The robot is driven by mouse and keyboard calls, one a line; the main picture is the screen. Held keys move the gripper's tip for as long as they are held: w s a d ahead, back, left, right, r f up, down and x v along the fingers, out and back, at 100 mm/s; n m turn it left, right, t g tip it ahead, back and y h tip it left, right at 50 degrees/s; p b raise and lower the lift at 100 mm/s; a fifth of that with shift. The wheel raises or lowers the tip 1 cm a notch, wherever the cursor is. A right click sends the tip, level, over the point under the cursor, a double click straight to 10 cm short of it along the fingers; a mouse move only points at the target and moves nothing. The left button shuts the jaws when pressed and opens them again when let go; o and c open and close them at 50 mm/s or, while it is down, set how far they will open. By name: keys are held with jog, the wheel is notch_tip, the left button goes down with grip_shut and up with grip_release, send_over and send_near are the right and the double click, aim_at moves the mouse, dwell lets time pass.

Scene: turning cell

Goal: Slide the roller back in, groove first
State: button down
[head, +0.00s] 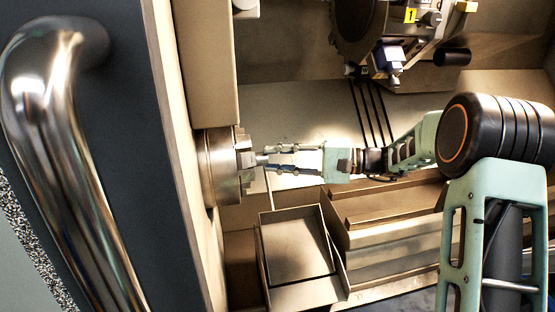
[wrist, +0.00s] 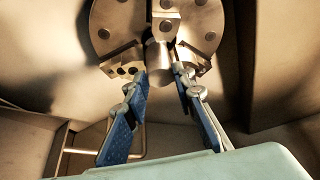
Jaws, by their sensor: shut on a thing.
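The roller (wrist: 158,56) is a short grey metal cylinder at the mouth of the lathe chuck (wrist: 102,22), between the chuck's jaws. In the head view a small bit of the roller (head: 261,160) shows between the chuck and my fingertips. My gripper (head: 268,160) reaches in from the right, level, with its fingers on either side of the roller. In the wrist view the fingertips (wrist: 160,72) close on its sides. Its groove is not visible, and I cannot tell how deep its far end sits in the chuck.
A metal tray (head: 296,240) stands below and right of the chuck. A thin rod rises near the tray's left side. The tool turret (head: 365,25) hangs above. The open door with its steel handle (head: 75,170) fills the left. Stepped rails (head: 390,205) run below my arm.

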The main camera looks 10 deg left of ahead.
jog(key=shift+s+a+f, duration=0.1)
jog(key=shift+a, duration=0.05)
dwell(0.3)
jog(key=c, duration=1.7)
grip_release()
jog(key=shift+a, duration=0.1)
jog(key=shift+o, duration=0.8)
jog(key=shift+o, duration=0.5)
jog(key=shift+d, duration=0.2)
jog(key=w+d+b, duration=0.1)
jog(key=w+d, duration=0.2)
jog(key=d, duration=0.2)
jog(key=shift+d, duration=0.4)
